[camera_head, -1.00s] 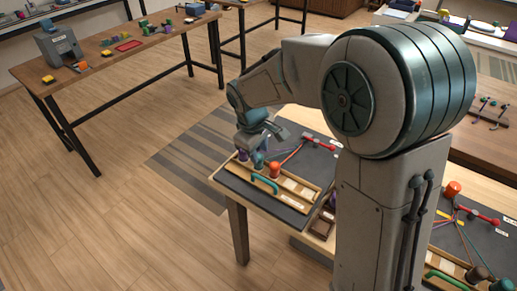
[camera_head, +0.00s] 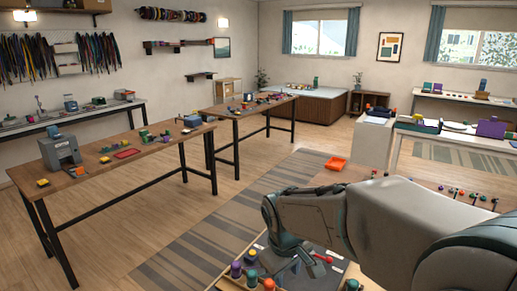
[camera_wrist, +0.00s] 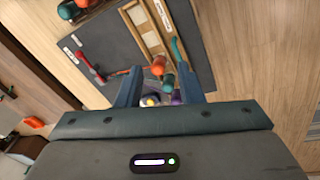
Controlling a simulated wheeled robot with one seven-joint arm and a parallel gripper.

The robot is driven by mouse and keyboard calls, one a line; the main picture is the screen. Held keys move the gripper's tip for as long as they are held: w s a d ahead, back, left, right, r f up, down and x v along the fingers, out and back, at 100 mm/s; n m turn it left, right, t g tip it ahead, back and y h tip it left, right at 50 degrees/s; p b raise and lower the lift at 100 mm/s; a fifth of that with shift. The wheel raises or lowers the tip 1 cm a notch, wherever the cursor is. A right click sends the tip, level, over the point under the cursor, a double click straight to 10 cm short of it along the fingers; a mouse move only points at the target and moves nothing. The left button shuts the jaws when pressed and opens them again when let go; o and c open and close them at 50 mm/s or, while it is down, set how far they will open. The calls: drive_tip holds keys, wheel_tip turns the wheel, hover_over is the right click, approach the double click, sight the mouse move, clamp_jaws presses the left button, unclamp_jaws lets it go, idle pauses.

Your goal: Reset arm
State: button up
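My gripper (camera_wrist: 159,70) is open in the wrist view, with two blue-grey fingers apart and nothing clamped between them. An orange bobbin (camera_wrist: 158,64), a teal bobbin (camera_wrist: 168,82) and a purple bobbin (camera_wrist: 176,97) appear between or beside the fingers, seemingly below them. In the head view my arm reaches from the lower right over the dark braiding mat (camera_head: 325,262), and its hand hides part of it. The purple bobbin (camera_head: 236,269), teal bobbin (camera_head: 252,277) and orange bobbin (camera_head: 269,285) stand by the hand at the bottom edge. A red-ended cord piece (camera_head: 322,258) lies on the mat.
A long wooden table (camera_head: 130,150) with a grey machine (camera_head: 60,147) stands at left. Another table (camera_head: 250,107) is behind it. Open floor (camera_head: 150,215) lies between the tables.

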drive_tip(key=s+d+r+m, duration=0.1)
drive_tip(key=s+d+m, duration=0.2)
drive_tip(key=s, duration=0.4)
drive_tip(key=s+d+m+t+y, duration=0.1)
drive_tip(key=s+d+m, duration=0.3)
drive_tip(key=s, duration=0.3)
drive_tip(key=shift+d+r, duration=0.35)
drive_tip(key=shift+d, duration=0.4)
